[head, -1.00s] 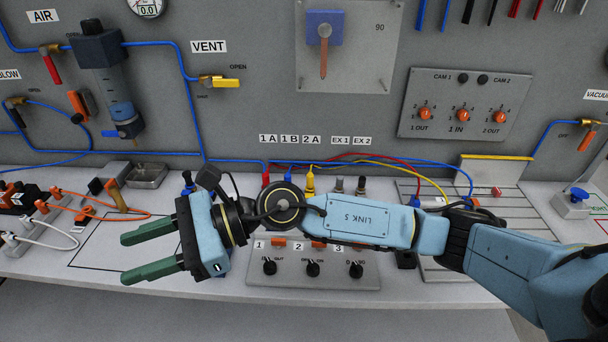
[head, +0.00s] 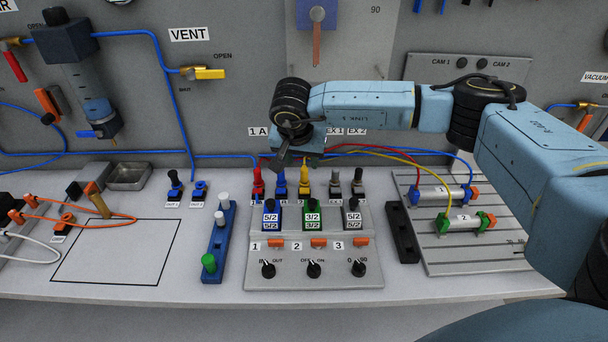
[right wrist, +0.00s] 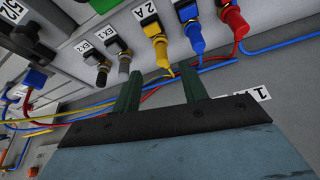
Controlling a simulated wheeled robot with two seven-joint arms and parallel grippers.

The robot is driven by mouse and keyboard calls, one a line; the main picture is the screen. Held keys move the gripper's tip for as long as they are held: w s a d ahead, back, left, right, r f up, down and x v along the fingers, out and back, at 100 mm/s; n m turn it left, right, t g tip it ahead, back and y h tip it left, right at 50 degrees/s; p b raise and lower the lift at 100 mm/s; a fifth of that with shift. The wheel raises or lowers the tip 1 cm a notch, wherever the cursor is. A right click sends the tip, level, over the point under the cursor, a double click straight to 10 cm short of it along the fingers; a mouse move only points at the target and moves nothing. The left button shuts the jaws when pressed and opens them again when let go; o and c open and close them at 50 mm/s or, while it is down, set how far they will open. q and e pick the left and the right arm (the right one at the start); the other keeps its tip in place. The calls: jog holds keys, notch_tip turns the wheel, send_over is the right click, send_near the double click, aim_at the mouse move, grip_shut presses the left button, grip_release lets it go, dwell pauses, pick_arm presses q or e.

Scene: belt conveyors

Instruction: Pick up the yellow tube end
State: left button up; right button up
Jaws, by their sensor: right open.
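The yellow tube end (head: 304,176) is a yellow fitting in the row of coloured ports behind the valve panel, under the 2A label. A thin yellow tube runs from it to the right. In the right wrist view the yellow tube end (right wrist: 160,50) lies beyond and between my open green fingers. My right gripper (head: 304,158) hangs above and behind the port row, its fingers mostly hidden in the head view. The right gripper (right wrist: 160,82) shows empty in the wrist view, and contact cannot be told. My left gripper is not in view.
Blue (head: 281,180) and red (head: 258,182) fittings stand left of the yellow one, grey and black ports right of it. The valve panel (head: 260,275) is in front. A blue rack (head: 218,243) stands to its left. The grey wall is close behind.

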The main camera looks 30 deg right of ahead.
aim_at(304, 169)
jog(key=x, duration=0.7)
jog(key=shift+w+d, duration=0.3)
jog(key=shift+w, duration=0.15)
